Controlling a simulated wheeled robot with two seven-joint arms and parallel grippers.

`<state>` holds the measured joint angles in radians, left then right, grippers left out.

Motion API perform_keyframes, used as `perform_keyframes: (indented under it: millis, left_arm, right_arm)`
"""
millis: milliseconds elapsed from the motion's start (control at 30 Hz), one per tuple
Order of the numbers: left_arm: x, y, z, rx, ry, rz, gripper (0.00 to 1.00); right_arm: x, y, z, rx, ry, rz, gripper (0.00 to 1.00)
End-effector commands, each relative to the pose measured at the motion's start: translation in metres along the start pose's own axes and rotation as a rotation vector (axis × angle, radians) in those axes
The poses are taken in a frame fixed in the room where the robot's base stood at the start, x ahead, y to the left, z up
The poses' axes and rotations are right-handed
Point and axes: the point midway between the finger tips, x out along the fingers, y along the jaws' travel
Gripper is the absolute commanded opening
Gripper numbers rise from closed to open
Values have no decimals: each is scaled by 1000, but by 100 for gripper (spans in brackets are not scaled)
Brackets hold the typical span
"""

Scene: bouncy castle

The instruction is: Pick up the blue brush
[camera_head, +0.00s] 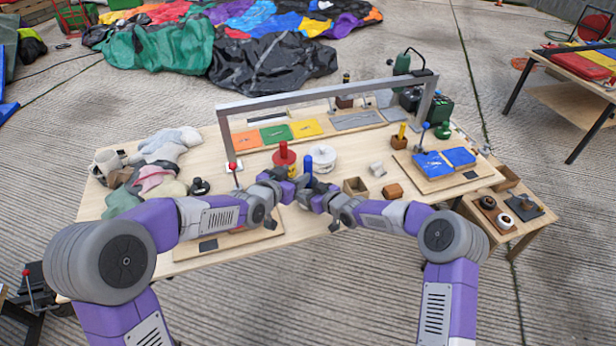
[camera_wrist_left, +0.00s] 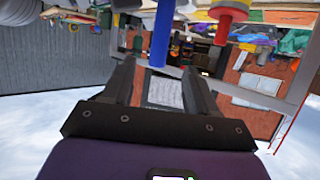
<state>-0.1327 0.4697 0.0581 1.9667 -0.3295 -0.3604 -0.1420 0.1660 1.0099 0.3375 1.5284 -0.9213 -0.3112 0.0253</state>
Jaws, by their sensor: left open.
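An upright blue handle (camera_head: 308,164), which I take for the blue brush, stands near the front middle of the wooden table. No bristles can be made out. My left gripper (camera_head: 278,178) is just left of it, near a red handle with a wide round base (camera_head: 284,155). In the left wrist view, which looks upside down, the left gripper (camera_wrist_left: 160,75) is open and empty. The blue handle (camera_wrist_left: 162,35) shows beyond the fingertips, roughly in line with the gap. My right gripper (camera_head: 308,184) is close to the blue handle's foot; its jaws are too small to read.
A grey metal frame (camera_head: 330,97) spans the table behind the handles. A white spool (camera_head: 322,158) stands just right of the blue handle. A small wooden box (camera_head: 355,187) lies farther right. Crumpled cloths (camera_head: 160,165) cover the left end. Another blue-tipped stick (camera_head: 424,127) stands at right.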

Motion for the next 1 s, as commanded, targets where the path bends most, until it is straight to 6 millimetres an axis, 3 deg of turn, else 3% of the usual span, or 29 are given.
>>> perform_keyframes:
  millis: [133,267,600,867,1000]
  left_arm:
    - [-10,-1,1,-5,55,-11,58]
    - [-6,-1,1,-5,73,-14,58]
    - [46,-1,-3,-5,74,-14,58]
    - [62,0,-5,-5,74,-13,58]
    - [82,1,-8,-5,75,-13,58]
  right_arm:
    - [0,0,0,0,0,0,34]
    - [0,0,0,0,1,0,34]
    - [0,0,0,0,1,0,34]
    - [0,0,0,0,1,0,34]
    - [0,0,0,0,1,0,34]
